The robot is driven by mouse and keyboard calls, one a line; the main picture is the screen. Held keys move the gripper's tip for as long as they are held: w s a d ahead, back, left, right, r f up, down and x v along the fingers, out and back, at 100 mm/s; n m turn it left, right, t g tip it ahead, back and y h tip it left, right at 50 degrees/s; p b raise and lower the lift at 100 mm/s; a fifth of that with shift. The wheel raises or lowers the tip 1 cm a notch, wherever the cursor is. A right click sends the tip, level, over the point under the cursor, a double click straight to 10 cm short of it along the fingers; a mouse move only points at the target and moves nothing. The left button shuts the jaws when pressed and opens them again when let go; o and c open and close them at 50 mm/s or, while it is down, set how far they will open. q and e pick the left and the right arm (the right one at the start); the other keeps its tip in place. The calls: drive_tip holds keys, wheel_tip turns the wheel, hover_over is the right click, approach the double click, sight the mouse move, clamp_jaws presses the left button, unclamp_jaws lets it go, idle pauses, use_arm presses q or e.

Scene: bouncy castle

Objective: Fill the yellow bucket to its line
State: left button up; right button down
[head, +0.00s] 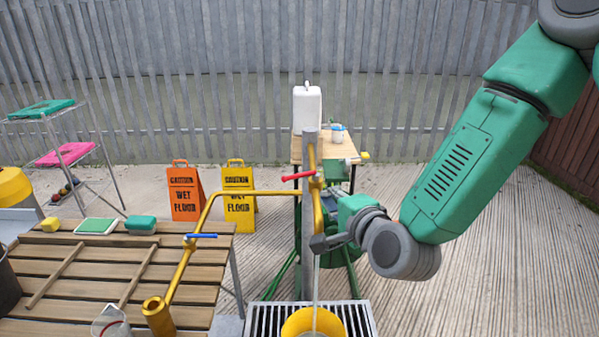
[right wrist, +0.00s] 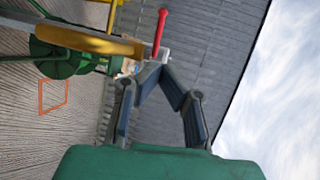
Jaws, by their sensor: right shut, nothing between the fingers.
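The yellow bucket (head: 296,322) stands on the drain grate at the bottom edge, partly cut off. A thin pale stream (head: 316,285) falls from the yellow pipe (head: 318,205) into it. The bucket's line and water level cannot be made out. The pipe has a red lever (head: 298,176); a blue lever (head: 200,236) sits on the left branch. My right gripper (head: 320,242) is shut and empty beside the upright pipe, below the red lever. In the right wrist view its fingertips (right wrist: 152,72) meet just below the red lever (right wrist: 160,32); contact is unclear. My left gripper is out of view.
Two wet-floor signs (head: 185,192) stand behind. A white canister (head: 307,108) stands on a small rear table. Floor at right is clear.

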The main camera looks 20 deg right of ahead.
sight(294, 176)
drive_tip(key=p+x, duration=0.2)
drive_tip(key=x, duration=1.1)
drive_tip(key=shift+w+f, duration=0.2)
drive_tip(key=shift+w, duration=0.2)
drive_tip(key=shift+a, duration=0.1)
drive_tip(key=w+m+h+b, duration=0.1)
drive_tip(key=w+a+m+h+b, duration=0.1)
drive_tip(key=h+b, duration=0.1)
drive_tip(key=shift+w+f, duration=0.15)
drive_tip(key=shift+d, duration=0.1)
